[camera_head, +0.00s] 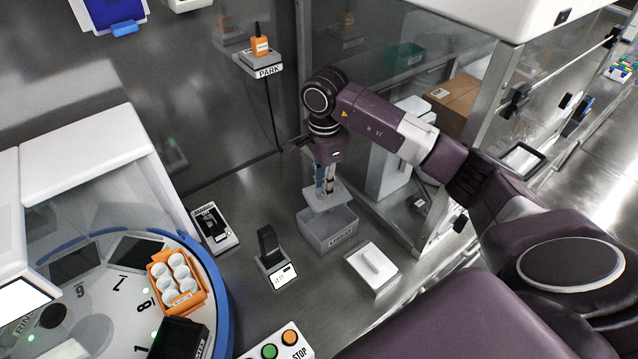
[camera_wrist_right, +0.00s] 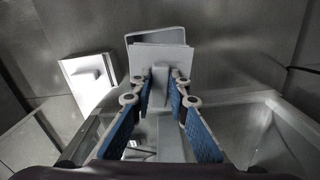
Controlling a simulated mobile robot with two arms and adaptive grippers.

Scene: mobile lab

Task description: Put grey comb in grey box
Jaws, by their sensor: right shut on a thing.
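The grey comb (camera_head: 327,199) is a flat pale grey plate with an upright grip. My right gripper (camera_head: 325,180) is shut on this grip and points down. The comb's underside is hidden. My left gripper is not in view.
A white block with a ridge (camera_head: 373,267) stands right of the box, and a black holder (camera_head: 269,246) stands to its left. A round carousel with an orange rack (camera_head: 175,281) is at lower left. Glass panels and a cardboard carton (camera_head: 456,103) are behind my right arm.

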